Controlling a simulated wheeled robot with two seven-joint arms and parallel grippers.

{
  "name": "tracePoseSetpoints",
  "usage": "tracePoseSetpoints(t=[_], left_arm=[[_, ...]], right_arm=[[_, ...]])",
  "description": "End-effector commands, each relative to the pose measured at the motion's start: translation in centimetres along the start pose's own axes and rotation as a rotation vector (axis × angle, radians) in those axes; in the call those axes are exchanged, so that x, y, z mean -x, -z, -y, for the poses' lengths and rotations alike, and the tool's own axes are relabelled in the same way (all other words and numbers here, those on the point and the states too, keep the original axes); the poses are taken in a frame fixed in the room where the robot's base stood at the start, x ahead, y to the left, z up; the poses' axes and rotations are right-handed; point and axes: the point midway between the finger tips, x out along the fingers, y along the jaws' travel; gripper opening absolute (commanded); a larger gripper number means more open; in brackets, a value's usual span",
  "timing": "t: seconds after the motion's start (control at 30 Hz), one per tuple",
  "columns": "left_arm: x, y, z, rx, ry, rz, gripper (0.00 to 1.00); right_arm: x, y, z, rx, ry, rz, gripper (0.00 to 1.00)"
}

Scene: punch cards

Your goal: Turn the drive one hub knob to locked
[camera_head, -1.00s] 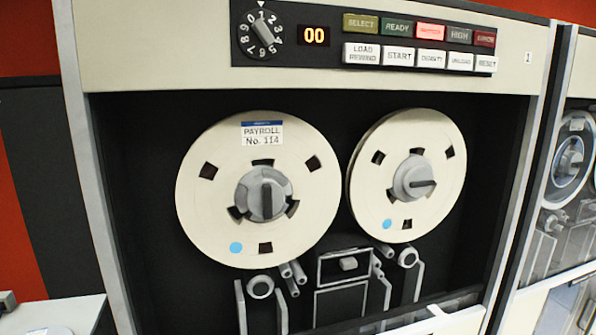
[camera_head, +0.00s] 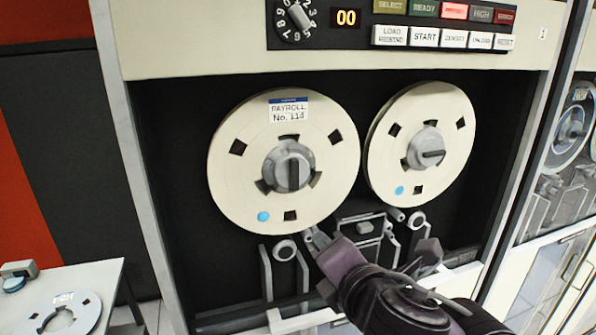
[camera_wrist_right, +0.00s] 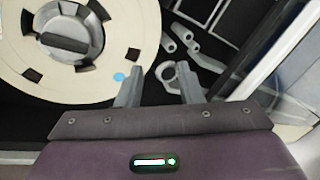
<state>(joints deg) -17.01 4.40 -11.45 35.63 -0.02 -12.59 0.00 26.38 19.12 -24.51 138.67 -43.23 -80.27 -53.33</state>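The drive (camera_head: 545,80) carries a small "1" label at its upper right. Its left reel (camera_head: 235,190), labelled "PAYROLL No. 114", sits on a grey hub knob (camera_head: 290,172) whose dark grip bar stands about upright. The right reel (camera_head: 395,180) has a hub knob (camera_head: 427,154) with its bar roughly level. My right gripper (camera_head: 312,238) is just below the left reel's lower right edge, apart from the knob. In the right wrist view the fingers (camera_wrist_right: 160,88) are spread and empty, with a hub knob (camera_wrist_right: 66,42) at the upper left. My left gripper is out of view.
A dial (camera_head: 294,20) and button panel (camera_head: 450,38) are above the reels. Tape guides (camera_head: 285,250) stand below them. A white table (camera_head: 110,285) with a loose reel (camera_head: 65,318) is at lower left. Another drive (camera_head: 570,130) stands at right.

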Motion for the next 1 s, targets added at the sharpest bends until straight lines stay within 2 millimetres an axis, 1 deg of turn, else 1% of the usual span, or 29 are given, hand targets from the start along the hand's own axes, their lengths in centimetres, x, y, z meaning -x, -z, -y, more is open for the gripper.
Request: tracePoseSetpoints(t=[0.03, 0.1, 0.2, 0.33, 0.4, 0.47, 0.57, 0.8, 1.0], left_arm=[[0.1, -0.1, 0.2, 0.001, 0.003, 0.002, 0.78], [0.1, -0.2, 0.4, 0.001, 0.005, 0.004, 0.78], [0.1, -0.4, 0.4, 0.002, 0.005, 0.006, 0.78], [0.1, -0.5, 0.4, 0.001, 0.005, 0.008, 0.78], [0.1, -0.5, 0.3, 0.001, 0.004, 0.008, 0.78], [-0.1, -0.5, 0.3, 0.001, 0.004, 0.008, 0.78], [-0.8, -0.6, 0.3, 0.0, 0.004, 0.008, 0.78], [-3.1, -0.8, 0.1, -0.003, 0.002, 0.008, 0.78], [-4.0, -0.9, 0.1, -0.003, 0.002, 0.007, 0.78]], right_arm=[[0.7, -0.8, -2.5, 0.173, -0.062, 0.035, 0.34], [1.6, -1.4, -5.0, 0.406, -0.121, 0.08, 0.34], [2.7, -2.0, -7.5, 0.681, -0.173, 0.146, 0.34], [3.7, -2.5, -9.3, 0.91, -0.2, 0.212, 0.34], [3.9, -2.6, -9.7, 0.976, -0.204, 0.23, 0.34], [3.8, -2.7, -9.9, 1.005, -0.206, 0.24, 0.34], [3.1, -2.7, -10.0, 1.02, -0.205, 0.243, 0.34], [-0.2, -3.0, -10.8, 1.016, -0.203, 0.242, 0.34], [-2.5, -3.4, -11.7, 1.012, -0.204, 0.241, 0.34]])
